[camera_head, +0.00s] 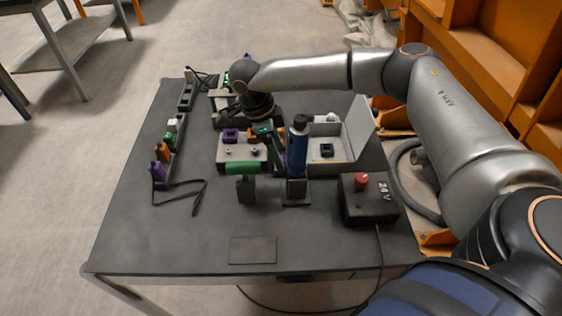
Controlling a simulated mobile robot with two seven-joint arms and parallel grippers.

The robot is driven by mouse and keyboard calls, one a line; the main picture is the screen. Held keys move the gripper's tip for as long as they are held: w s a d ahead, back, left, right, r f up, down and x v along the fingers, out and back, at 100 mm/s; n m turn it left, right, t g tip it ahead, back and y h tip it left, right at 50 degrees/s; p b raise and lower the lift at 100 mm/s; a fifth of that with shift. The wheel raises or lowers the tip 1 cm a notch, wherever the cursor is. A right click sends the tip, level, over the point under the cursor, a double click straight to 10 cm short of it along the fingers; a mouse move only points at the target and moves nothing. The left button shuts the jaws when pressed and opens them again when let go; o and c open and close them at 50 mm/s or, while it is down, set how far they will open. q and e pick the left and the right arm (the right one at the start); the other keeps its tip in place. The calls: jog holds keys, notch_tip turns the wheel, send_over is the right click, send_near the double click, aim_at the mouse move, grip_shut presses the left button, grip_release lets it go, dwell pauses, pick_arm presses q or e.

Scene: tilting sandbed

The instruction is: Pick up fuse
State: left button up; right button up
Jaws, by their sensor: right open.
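My right gripper (264,131) reaches in over the dark table and points down at its middle, above the far part of a light grey box. Its fingers are small and partly lost among dark parts, and nothing clearly sits between them. Small coloured blocks that look like fuses show: a purple one (231,135) on the box, left of the gripper, and orange (162,152), purple (157,171) and white-green (172,125) ones in a row along the table's left side. I cannot tell which is the task's fuse. My left gripper is out of view.
A blue bottle-like tool (298,150) stands upright in a dark holder right of the gripper. An open white box (345,140) with its lid up lies beyond it. A black 24 V unit (368,203) with a red knob stands front right. The front left table is clear.

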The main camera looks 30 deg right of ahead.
jog(key=shift+x, duration=0.9)
grip_shut()
